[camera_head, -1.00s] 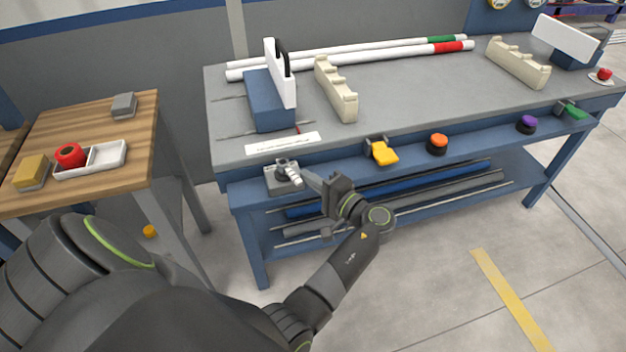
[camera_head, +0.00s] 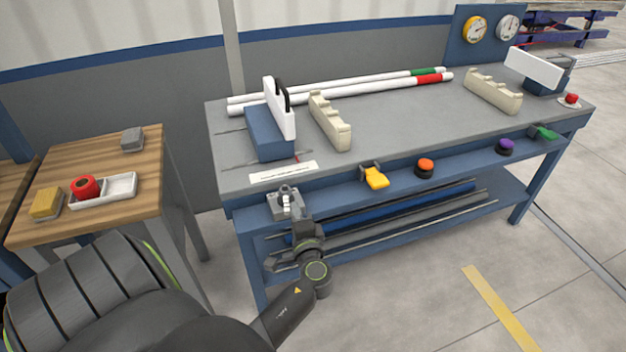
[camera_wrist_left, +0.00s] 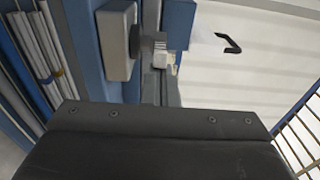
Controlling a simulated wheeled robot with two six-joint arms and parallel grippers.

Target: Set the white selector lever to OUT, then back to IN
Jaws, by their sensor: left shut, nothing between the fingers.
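The white selector lever (camera_head: 286,195) is on a small grey box (camera_head: 274,206) at the left front of the workbench. It also shows in the wrist view as a small pale piece (camera_wrist_left: 162,58) just beyond my left fingertips. My left gripper (camera_head: 297,209) is shut and empty, with its tips close to the lever. I cannot tell whether they touch it, and the fingers cover part of the box. The IN and OUT markings are too small to read. My right gripper is not in view.
A yellow-handled part (camera_head: 376,179), an orange knob (camera_head: 424,167) and a purple knob (camera_head: 505,146) line the bench front. A blue block with a white plate (camera_head: 268,138) stands above the lever. The wooden side table (camera_head: 121,164) is left. Pipes lie on the lower shelf.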

